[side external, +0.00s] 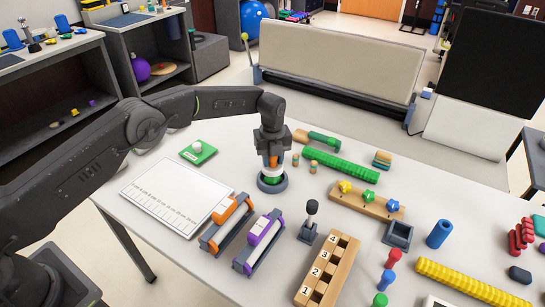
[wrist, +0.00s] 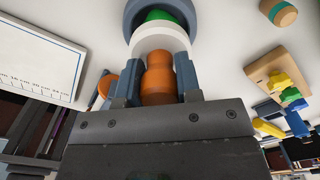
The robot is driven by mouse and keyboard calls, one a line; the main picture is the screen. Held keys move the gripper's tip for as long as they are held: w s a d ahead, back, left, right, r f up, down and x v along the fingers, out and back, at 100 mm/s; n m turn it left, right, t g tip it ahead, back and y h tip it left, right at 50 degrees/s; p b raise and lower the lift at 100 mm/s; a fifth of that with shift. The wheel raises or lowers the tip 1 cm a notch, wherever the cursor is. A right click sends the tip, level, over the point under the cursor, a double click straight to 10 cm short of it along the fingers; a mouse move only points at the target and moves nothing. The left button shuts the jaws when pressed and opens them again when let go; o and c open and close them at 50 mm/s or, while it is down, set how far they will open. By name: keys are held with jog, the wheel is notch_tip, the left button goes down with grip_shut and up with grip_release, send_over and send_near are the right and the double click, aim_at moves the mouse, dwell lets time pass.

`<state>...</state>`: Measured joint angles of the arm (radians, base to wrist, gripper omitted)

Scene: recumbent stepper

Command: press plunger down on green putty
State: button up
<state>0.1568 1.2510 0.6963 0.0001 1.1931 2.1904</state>
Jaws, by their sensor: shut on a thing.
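The plunger has an orange handle (wrist: 160,80) and a white round head (wrist: 160,38). My gripper (side external: 272,153) is shut on the orange handle and holds the plunger upright over the dish. The green putty (wrist: 157,15) sits in a round blue-grey dish (side external: 272,187) on the table, directly below the white head. The head covers much of the putty, and a green band shows under it in the side view. I cannot tell whether the head touches the putty. The wrist view shows the fingers (wrist: 158,82) on both sides of the handle.
A white ruled board (side external: 177,194) and a green square with a white knob (side external: 198,152) lie to the left. Orange (side external: 228,222) and purple (side external: 260,240) rollers stand in front. Small striped pegs (side external: 313,166) and a green ridged bar (side external: 340,165) are close by on the right.

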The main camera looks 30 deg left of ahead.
aim_at(272, 169)
jog(key=shift+f, duration=1.6)
dwell(1.9)
jog(key=shift+s+f, duration=0.15)
jog(key=shift+f, duration=0.2)
dwell(1.8)
jog(key=shift+f, duration=0.15)
jog(key=shift+c, duration=0.6)
jog(key=shift+r, duration=3.3)
